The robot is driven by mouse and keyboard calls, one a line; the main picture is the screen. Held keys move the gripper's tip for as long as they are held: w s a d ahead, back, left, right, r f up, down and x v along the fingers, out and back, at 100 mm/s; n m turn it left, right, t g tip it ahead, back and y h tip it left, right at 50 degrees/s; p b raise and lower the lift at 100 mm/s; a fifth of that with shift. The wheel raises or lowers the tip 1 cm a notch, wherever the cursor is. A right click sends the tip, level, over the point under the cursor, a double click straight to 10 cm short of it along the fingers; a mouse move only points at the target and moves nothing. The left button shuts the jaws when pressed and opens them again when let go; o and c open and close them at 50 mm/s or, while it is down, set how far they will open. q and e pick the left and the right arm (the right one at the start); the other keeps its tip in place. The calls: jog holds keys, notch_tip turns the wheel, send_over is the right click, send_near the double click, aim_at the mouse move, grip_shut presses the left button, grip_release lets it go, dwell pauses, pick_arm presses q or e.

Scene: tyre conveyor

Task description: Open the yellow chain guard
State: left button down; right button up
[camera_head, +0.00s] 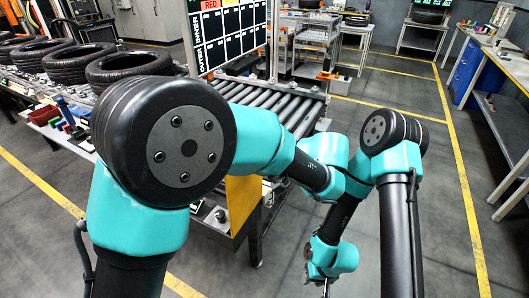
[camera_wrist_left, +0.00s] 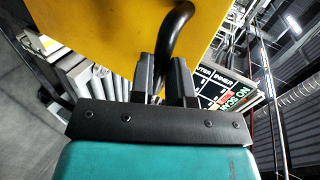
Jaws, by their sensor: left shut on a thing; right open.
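The yellow chain guard (camera_head: 241,203) shows as a panel at the side of the roller conveyor, partly hidden by my left arm. In the left wrist view the yellow panel (camera_wrist_left: 100,30) fills the upper part, with a curved black handle (camera_wrist_left: 176,28) on it. My left gripper (camera_wrist_left: 164,80) is shut on the handle, with a finger on each side. In the head view its fingers are hidden behind my arm. My right gripper (camera_head: 325,285) hangs low at the bottom edge, open, empty and apart from the guard.
The roller conveyor (camera_head: 270,100) stands behind my left arm. Several tyres (camera_head: 125,68) lie on the rack at the left. A black sign board (camera_head: 225,35) stands above the conveyor. Workbenches (camera_head: 500,120) stand at the right, with clear floor before them.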

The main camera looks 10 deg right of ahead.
pick_arm(q)
jog(key=shift+a+f, duration=0.1)
jog(key=shift+f, duration=0.5)
jog(key=c, duration=1.4)
grip_release()
jog(key=o, duration=0.3)
jog(key=shift+r, duration=0.2)
jog(key=shift+r, duration=0.15)
jog(key=s+a+r, duration=0.1)
jog(key=s+r, duration=0.1)
jog(key=s, duration=0.6)
jog(key=s+a+r, duration=0.1)
jog(key=s+r, duration=0.1)
jog(key=s, duration=0.5)
jog(key=shift+s+a+r, duration=0.3)
jog(key=shift+s+r, duration=0.05)
jog(key=shift+s, duration=0.05)
